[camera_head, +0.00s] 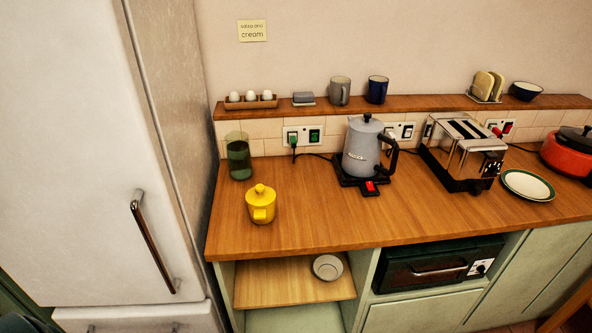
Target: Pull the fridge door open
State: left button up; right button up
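The white fridge (70,160) stands at the left of the head view, with its top out of frame. Its large door looks shut, flush with the fridge's side. A long upright metal bar handle (153,245) sits near the door's right edge, tilted in the picture. Nothing is touching the handle. Neither of my grippers can be made out. A small dark shape shows in the bottom left corner, too cut off to identify.
A lower white drawer front (140,319) sits below the door. Right of the fridge is a wooden counter (310,225) with a yellow lidded pot (261,205), a green glass (239,158), a kettle (362,150) and a toaster (465,150). The door's front looks clear.

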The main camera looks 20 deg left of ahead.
aim_at(91, 215)
jog(key=u, duration=2.25)
